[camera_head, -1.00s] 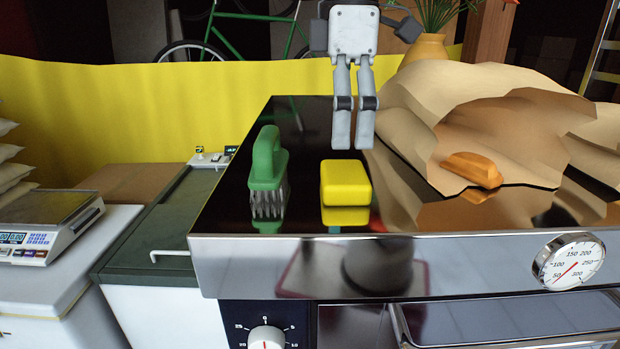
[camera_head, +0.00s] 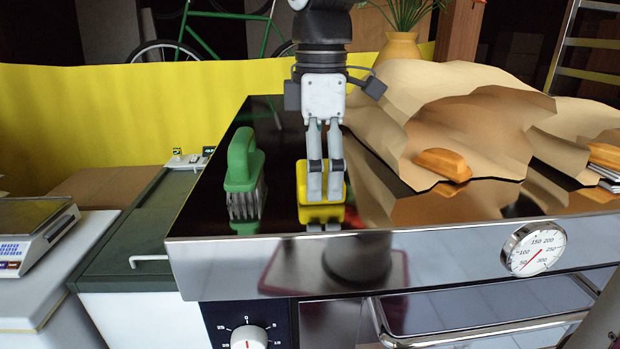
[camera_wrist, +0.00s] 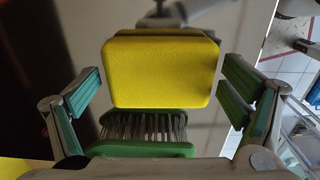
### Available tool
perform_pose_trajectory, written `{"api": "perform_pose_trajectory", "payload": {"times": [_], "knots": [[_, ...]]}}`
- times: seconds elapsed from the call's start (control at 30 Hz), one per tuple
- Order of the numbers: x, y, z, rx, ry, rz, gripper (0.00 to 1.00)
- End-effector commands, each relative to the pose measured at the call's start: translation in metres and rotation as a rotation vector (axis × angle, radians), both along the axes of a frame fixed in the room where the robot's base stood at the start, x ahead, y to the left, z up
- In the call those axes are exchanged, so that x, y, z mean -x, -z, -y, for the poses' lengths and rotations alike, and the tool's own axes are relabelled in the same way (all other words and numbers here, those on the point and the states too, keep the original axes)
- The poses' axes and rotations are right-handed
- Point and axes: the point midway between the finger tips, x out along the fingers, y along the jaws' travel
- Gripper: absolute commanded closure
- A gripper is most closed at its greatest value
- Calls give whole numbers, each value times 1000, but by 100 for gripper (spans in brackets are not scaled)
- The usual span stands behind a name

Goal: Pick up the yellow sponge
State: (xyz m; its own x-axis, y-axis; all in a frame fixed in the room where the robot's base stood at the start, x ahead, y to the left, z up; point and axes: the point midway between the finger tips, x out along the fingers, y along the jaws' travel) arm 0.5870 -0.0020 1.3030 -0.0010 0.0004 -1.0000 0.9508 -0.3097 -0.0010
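The yellow sponge (camera_head: 302,180) is a rounded block on the dark, glossy top of the oven (camera_head: 285,130), near its front edge. My gripper (camera_head: 324,198) points down at the sponge, and its fingers cover part of it in the head view. In the wrist view, the sponge (camera_wrist: 160,75) lies between the two spread fingers of my gripper (camera_wrist: 162,78). A narrow gap shows on each side, so the gripper is open and not holding it.
A green-handled brush (camera_head: 243,160) stands just left of the sponge; the wrist view also shows the brush (camera_wrist: 145,150). Crumpled brown paper (camera_head: 470,110) with a bread loaf (camera_head: 443,164) lies to the right. A scale (camera_head: 35,235) stands at far left.

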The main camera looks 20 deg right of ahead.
Motion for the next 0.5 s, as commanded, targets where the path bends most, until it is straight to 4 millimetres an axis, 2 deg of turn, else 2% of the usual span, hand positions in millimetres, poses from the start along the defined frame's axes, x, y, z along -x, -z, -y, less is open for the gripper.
{"api": "perform_pose_trajectory", "payload": {"times": [0.03,0.1,0.5], "knots": [[0,0,0,0,0,0,24],[0,0,0,0,0,0,32],[0,-1,0,0,0,1,35]]}}
